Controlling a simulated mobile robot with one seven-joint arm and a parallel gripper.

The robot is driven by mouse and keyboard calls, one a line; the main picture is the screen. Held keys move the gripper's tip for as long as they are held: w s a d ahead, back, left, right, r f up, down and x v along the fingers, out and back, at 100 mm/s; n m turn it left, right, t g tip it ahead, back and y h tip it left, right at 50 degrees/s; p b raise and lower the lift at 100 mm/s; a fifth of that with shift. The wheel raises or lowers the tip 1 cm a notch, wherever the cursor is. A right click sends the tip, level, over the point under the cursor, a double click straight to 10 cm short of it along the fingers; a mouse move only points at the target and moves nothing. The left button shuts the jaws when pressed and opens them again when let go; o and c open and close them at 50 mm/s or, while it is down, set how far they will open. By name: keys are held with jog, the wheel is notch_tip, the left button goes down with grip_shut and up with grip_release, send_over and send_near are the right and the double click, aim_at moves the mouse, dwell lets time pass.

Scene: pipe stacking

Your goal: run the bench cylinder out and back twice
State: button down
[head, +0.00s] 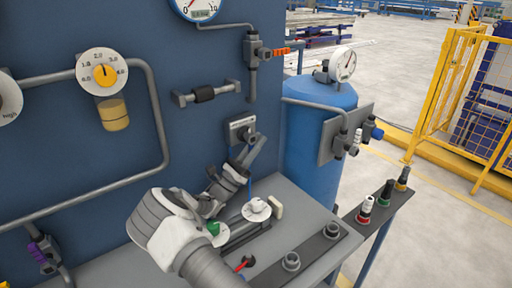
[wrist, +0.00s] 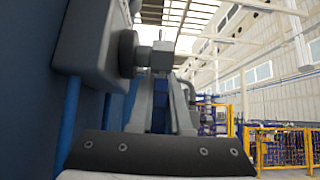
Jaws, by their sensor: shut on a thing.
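A grey valve box (head: 239,127) is fixed low on the blue panel. My gripper (head: 250,142) is at its front. In the wrist view, the box (wrist: 88,40) is at upper left with a round black hub (wrist: 127,53). My gripper (wrist: 161,62) is shut on a small handle (wrist: 160,46) beside the hub; the fingers hide most of it. What looks like the bench cylinder (head: 243,231) lies on the grey bench, between a green-topped fitting (head: 212,229) and a white round fitting (head: 257,208). A cream block (head: 276,206) stands just beyond. My arm hides part of the cylinder's near end.
A blue tank (head: 315,150) stands right of the panel, with a gauge (head: 342,64) on top. Pipes and a dial regulator (head: 103,73) are on the panel at left. A yellow fence (head: 465,90) is at far right.

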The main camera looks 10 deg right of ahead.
dwell(0.4)
jog(key=c, duration=0.9)
grip_release()
jog(key=shift+o, duration=0.2)
jog(key=shift+r, duration=0.1)
